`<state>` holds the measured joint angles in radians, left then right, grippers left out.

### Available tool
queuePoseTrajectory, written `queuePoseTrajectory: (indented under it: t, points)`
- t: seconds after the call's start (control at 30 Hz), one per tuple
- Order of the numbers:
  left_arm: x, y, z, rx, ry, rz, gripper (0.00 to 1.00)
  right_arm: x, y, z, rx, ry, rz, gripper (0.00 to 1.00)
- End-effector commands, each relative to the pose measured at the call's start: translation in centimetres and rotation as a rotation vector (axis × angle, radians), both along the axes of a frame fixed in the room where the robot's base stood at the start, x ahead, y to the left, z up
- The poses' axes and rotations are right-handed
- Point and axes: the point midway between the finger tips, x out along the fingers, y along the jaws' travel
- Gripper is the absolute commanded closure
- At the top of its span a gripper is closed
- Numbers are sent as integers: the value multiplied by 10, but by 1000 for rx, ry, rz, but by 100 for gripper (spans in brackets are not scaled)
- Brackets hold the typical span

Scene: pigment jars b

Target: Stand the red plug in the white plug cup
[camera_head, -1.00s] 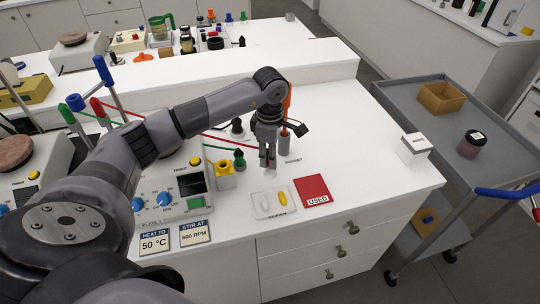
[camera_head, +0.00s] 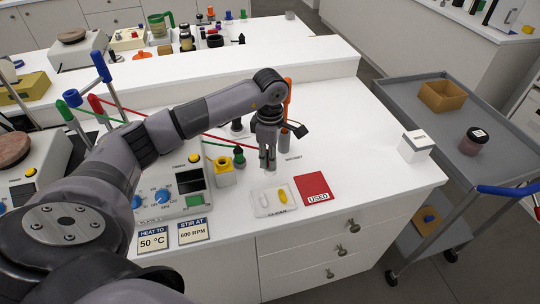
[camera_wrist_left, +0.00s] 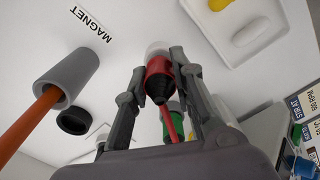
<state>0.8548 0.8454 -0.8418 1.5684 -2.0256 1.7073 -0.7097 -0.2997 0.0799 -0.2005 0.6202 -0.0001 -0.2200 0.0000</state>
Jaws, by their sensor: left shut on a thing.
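My left gripper (camera_head: 267,164) points down over the white bench, behind the clear tray. In the left wrist view its two fingers (camera_wrist_left: 160,75) are shut on the red plug (camera_wrist_left: 159,66), which has a dark lower part toward the camera. A rounded white piece, probably the white plug cup (camera_wrist_left: 157,47), shows just beyond the red plug between the fingertips. I cannot tell whether the plug sits in it or only lines up with it. In the head view the fingers hide the plug and cup. My right gripper is not in view.
A grey holder (camera_wrist_left: 62,75) with an orange rod stands close beside the gripper, by the MAGNET label. A clear tray (camera_head: 259,207) with a white and a yellow piece and a red USED card (camera_head: 315,186) lie in front.

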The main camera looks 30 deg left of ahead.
Motion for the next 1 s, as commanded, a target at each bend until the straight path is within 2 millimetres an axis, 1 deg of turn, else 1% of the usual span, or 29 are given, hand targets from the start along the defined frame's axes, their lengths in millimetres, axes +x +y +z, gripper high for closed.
queuePoseTrajectory:
  t: [0.43, 0.47, 0.8, 1.0]
  points:
    - [0, 0, -12, 0, -1, 1, 100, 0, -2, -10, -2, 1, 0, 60]
    - [0, 0, -11, -1, -1, 1, 75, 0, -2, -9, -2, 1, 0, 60]
    - [0, 0, -11, 0, 0, 0, 53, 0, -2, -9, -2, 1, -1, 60]
    - [0, 0, -11, 0, 0, 0, 53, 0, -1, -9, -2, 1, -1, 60]
